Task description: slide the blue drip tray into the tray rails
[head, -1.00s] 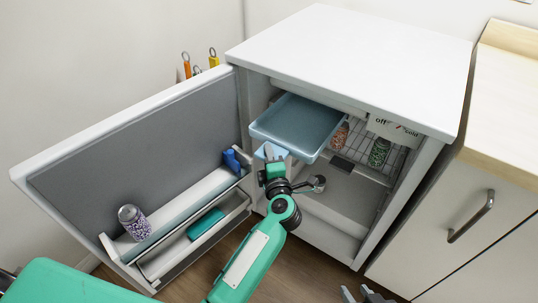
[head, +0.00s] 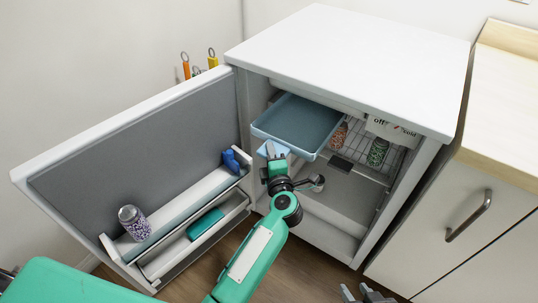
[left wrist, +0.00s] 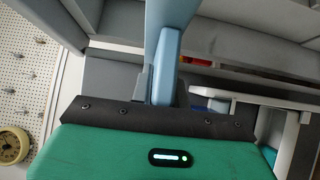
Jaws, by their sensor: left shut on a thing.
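The blue drip tray (head: 297,122) is at the upper part of the open fridge, its back end inside and its front end sticking out of the opening. It looks about level. My left gripper (head: 273,153) is shut on the pale blue handle (head: 262,150) at the tray's front edge. In the left wrist view, a blue strip of the tray (left wrist: 165,65) rises from between the fingers. The tray rails are not clearly visible, so I cannot tell whether the tray edges sit in them. My right gripper (head: 362,292) is empty at the bottom edge, fingers apart.
The fridge door (head: 140,140) stands open at left, with a jar (head: 134,222), a blue item and a teal item in its bins. A wire shelf with jars (head: 377,152) is right of the tray. A white cabinet (head: 470,200) stands at right.

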